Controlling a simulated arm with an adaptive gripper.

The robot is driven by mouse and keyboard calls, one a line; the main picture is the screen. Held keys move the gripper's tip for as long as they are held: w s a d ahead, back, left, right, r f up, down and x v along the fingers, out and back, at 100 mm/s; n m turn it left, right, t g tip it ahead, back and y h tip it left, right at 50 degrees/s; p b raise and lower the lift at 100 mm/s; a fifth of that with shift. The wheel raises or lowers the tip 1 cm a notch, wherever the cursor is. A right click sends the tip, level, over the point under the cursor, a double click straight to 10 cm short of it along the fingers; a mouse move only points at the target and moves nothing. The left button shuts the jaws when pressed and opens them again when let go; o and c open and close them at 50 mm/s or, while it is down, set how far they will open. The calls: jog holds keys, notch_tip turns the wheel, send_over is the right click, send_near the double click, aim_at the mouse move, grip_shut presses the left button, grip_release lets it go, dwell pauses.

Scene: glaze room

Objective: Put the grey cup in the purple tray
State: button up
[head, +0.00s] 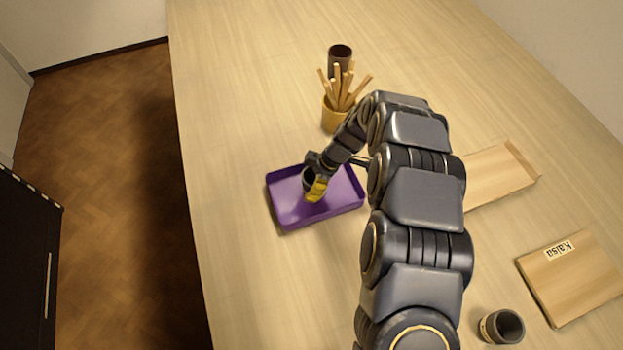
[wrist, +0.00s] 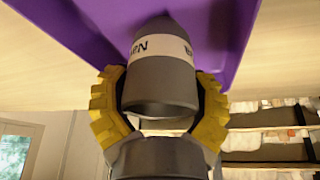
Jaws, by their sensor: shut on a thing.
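My gripper (head: 315,186) is shut on a grey cup (wrist: 160,80) with a white lettered band. Its yellow finger pads press on both sides of the cup. In the head view the held cup (head: 308,178) is partly hidden by the gripper and lies over the purple tray (head: 288,212). The tray also fills much of the upper wrist view (wrist: 75,25) behind the cup. I cannot tell whether the cup touches the tray floor. The tray shows nothing else in it.
A yellow pot (head: 335,118) of wooden sticks stands behind the tray, with a dark cup (head: 340,56) beyond. At right are a wooden tray (head: 500,178), a board-like wooden box (head: 575,280) labelled "Kaisa" and another grey cup (head: 506,326). The table left of the purple tray is clear.

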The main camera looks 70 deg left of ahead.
jog(key=o, duration=1.2)
jog(key=v, duration=1.2)
jog(key=w+d+r+m+t, duration=0.1)
jog(key=w+d+r+m, duration=0.3)
jog(key=d, duration=0.4)
jog(key=w+d+r+m, duration=0.3)
jog(key=d+r+m, duration=0.25)
jog(key=d, duration=0.35)
jog(key=w+d+r+m+t, duration=0.1)
jog(key=w+d+r+m, duration=0.3)
jog(key=d, duration=0.4)
jog(key=s+d+m, duration=0.4)
jog(key=d+m, duration=0.2)
jog(key=d, duration=0.1)
jog(key=s+d+r+m+h, duration=0.1)
jog(key=s+d+m, duration=0.3)
jog(key=d+m, duration=0.2)
jog(key=s+d+m, duration=0.5)
jog(key=d+m, duration=0.1)
jog(key=d, duration=0.3)
jog(key=shift+r+h, duration=0.4)
